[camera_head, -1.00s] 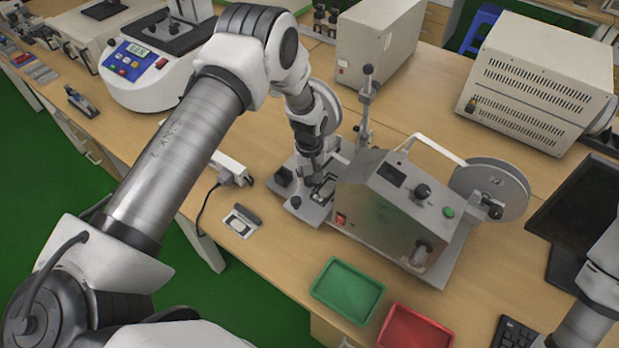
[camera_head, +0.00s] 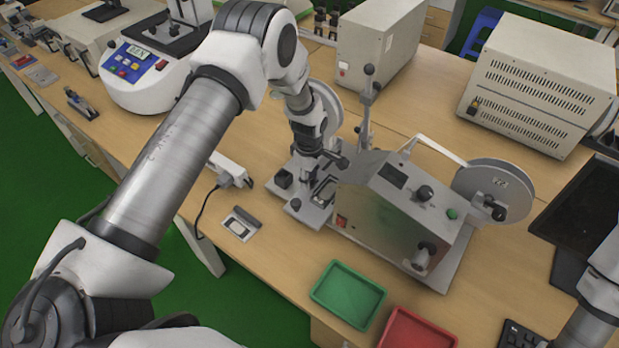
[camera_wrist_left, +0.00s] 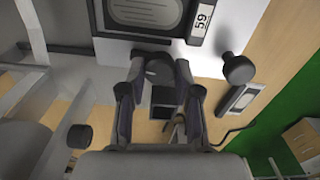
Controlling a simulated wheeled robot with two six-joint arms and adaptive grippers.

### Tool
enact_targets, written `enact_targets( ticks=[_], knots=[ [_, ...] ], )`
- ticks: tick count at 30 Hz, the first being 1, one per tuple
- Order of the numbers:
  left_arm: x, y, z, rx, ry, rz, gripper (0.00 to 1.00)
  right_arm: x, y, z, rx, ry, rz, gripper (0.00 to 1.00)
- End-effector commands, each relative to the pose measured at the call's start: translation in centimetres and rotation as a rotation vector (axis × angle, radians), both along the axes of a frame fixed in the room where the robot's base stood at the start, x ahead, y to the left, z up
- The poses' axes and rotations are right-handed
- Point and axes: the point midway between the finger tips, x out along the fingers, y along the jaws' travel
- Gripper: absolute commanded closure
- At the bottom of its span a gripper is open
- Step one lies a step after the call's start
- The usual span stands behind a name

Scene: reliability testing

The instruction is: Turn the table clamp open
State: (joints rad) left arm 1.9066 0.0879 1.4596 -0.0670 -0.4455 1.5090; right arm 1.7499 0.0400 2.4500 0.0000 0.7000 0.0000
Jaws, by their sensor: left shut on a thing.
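The table clamp (camera_head: 306,211) is part of a grey metal fixture at the left end of the test machine. A dark flat part shows on it. In the left wrist view a dark rounded knob (camera_wrist_left: 159,70) sits between my fingers at the edge of the light plate. My left gripper (camera_head: 318,170) reaches down over the fixture. It also shows in the left wrist view (camera_wrist_left: 157,72), with its fingers closed about this knob. In the head view the gripper hides the knob and part of the clamp. My right gripper is out of view.
The grey test machine (camera_head: 385,218) with a reel (camera_head: 495,185) stands to the right. Green (camera_head: 347,293) and red (camera_head: 415,330) trays lie in front. Another black knob (camera_wrist_left: 238,68) stands beside the plate.

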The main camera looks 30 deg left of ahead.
Motion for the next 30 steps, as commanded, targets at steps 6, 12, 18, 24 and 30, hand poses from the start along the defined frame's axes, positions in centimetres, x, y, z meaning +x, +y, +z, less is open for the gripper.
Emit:
enact_targets(
  ticks=[6, 12, 18, 24, 30],
  knots=[
    [-0.30, 0.01, -0.27, 0.000, 0.007, 0.083, 1.00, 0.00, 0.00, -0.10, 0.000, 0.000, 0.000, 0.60],
    [-0.33, 0.01, -0.28, 0.000, 0.008, 0.111, 1.00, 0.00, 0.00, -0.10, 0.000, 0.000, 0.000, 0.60],
    [-0.34, 0.01, -0.29, 0.000, 0.008, 0.114, 1.00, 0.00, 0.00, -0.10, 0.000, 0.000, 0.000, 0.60],
    [-0.35, 0.01, -0.30, 0.000, 0.008, 0.113, 0.53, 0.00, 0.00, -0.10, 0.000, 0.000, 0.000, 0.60],
    [-0.22, 0.01, -0.17, 0.000, 0.005, 0.113, 0.42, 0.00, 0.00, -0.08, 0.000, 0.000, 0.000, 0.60]
  ],
)
